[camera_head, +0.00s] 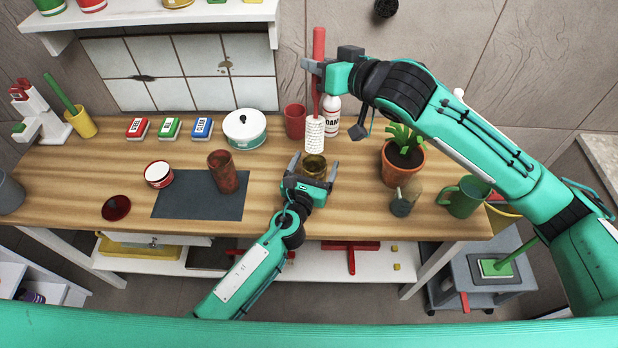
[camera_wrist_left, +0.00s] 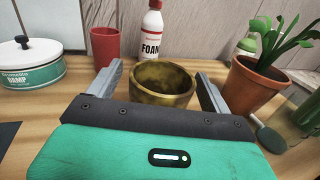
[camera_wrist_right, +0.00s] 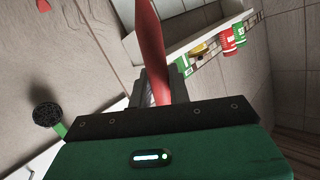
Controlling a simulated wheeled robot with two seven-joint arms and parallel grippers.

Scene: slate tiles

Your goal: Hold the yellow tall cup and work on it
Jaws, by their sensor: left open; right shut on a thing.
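The yellow tall cup (camera_head: 314,168) stands upright on the table, its wall smeared dark brown; the left wrist view shows its open mouth (camera_wrist_left: 165,76). My left gripper (camera_head: 312,172) is open, with one finger on each side of the cup; I cannot tell whether they touch it. My right gripper (camera_head: 319,76) is shut on the red handle of a brush (camera_head: 315,132), held upright with its white bristle head down, just above and behind the cup. The red handle also shows between the fingers in the right wrist view (camera_wrist_right: 166,50).
A white foam bottle (camera_head: 332,115) and a red cup (camera_head: 294,121) stand behind. A brown-stained red cup (camera_head: 223,172) stands on the dark mat (camera_head: 180,205).

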